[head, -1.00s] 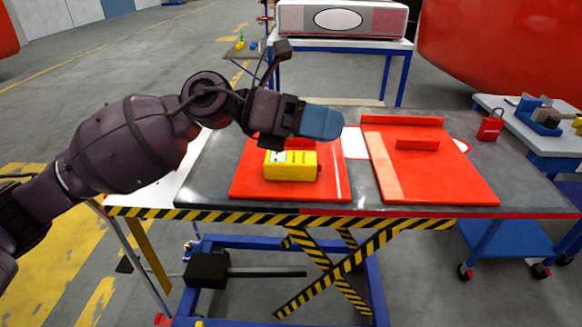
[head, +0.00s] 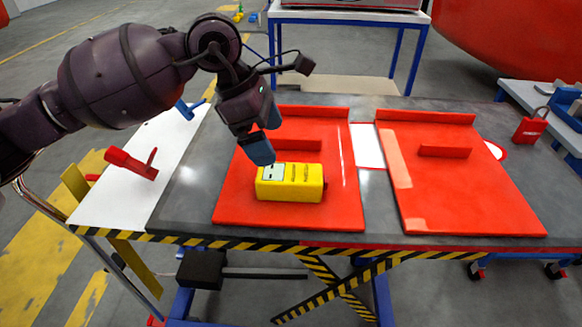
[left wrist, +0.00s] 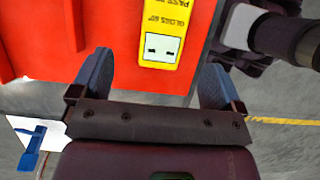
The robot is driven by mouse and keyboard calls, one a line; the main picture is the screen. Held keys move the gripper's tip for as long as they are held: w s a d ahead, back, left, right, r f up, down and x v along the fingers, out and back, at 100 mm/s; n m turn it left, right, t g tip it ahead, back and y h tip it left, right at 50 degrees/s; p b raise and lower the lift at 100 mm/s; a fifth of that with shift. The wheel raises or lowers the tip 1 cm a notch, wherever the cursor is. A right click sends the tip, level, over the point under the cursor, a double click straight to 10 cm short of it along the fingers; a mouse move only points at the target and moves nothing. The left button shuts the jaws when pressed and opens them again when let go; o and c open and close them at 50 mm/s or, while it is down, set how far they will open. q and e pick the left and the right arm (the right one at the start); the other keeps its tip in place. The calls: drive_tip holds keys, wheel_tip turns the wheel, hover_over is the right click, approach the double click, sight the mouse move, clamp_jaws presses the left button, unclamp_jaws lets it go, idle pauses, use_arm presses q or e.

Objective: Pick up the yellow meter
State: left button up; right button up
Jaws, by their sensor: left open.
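The yellow meter (head: 291,183) lies on the left red tray (head: 285,218) on the table in the head view. Its pale panel with small dark sockets is at its left end. My left gripper (head: 266,143) points down just above and behind that left end, apart from it. In the left wrist view the meter (left wrist: 165,30) shows at the top, and the open blue-tipped fingers (left wrist: 155,75) stand on either side below its panel end. Nothing is between the fingers. My right gripper is not in view.
A second red tray (head: 450,205) lies to the right. A red padlock (head: 530,126) stands near the table's right end. A red clamp-like tool (head: 133,163) lies on the white surface (head: 110,205) at left. Low red ledges rise from both trays.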

sight(285, 172)
use_arm(q)
drive_tip(key=shift+s+d+f, duration=0.15)
drive_tip(key=shift+f, duration=0.2)
drive_tip(key=x, duration=0.3)
drive_tip(key=shift+s+d+f, duration=0.15)
drive_tip(key=shift+f, duration=0.1)
drive_tip(key=shift+d+f+b, duration=0.15)
drive_tip(key=shift+f+b, duration=0.15)
drive_tip(key=shift+f, duration=0.1)
drive_tip(key=shift+d+f, duration=0.15)
drive_tip(key=shift+f, duration=0.15)
drive_tip(key=shift+d+f, duration=0.15)
drive_tip(key=shift+f, duration=0.25)
drive_tip(key=x, duration=0.3)
drive_tip(key=shift+d+f+b, duration=0.1)
drive_tip(key=shift+f+b, duration=0.2)
drive_tip(key=shift+f, duration=0.1)
drive_tip(key=c, duration=0.4)
drive_tip(key=shift+r, duration=0.1)
drive_tip(key=c, duration=0.8)
drive_tip(key=shift+c, duration=0.2)
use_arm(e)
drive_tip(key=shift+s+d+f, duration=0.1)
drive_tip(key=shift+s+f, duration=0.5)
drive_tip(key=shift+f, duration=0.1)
